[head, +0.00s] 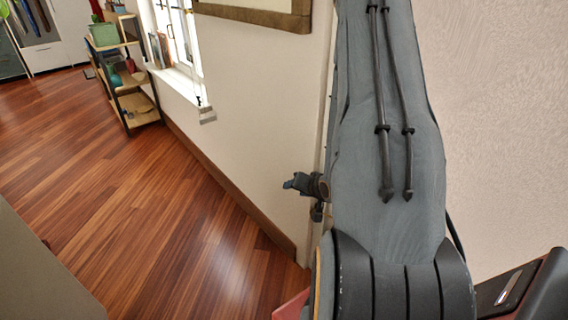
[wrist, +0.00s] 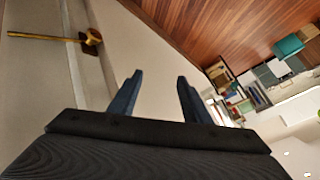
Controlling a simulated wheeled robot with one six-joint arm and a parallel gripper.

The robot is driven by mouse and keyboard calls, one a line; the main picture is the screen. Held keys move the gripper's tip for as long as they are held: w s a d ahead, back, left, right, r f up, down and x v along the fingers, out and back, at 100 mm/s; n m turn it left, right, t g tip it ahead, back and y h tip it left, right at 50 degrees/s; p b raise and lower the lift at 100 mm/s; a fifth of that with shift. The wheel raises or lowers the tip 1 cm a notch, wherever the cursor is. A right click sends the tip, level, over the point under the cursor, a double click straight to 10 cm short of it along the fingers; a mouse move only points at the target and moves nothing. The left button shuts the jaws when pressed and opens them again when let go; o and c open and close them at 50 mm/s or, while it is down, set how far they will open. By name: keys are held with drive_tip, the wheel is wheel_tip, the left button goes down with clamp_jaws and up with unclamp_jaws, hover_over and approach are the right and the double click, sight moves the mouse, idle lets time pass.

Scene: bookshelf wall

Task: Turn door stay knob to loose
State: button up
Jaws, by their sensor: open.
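A brass knob (wrist: 92,38) with a long thin brass rod (wrist: 42,36) shows at the upper left of the wrist view, against a dark mount on a pale surface. It looks like the door stay, but its setting cannot be read. My gripper (wrist: 159,79) is open and empty in the wrist view, with two dark blue fingers apart. The knob lies to the left of and beyond the fingers, clear of them. In the head view my large grey arm hides much of the middle right, and I cannot make out the knob there.
In the head view, a wooden shelf (head: 134,103) with plants and other items stands at the far left by a window (head: 172,35). A pale wall (head: 250,110) with a wooden baseboard (head: 222,180) runs beside my arm. The wooden floor (head: 130,190) is largely clear.

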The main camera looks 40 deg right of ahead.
drive_tip(key=a+r+n+g+p, duration=0.1)
drive_tip(key=a+r+p, duration=0.2)
drive_tip(key=r, duration=0.3)
drive_tip(key=s+a+r+n+g+p, duration=0.1)
drive_tip(key=a+r+n+g+p, duration=0.1)
drive_tip(key=r, duration=0.4)
drive_tip(key=shift+s+a+r+n+p, duration=0.15)
drive_tip(key=shift+a+n+p, duration=0.2)
drive_tip(key=shift+a, duration=0.5)
drive_tip(key=shift+a, duration=0.1)
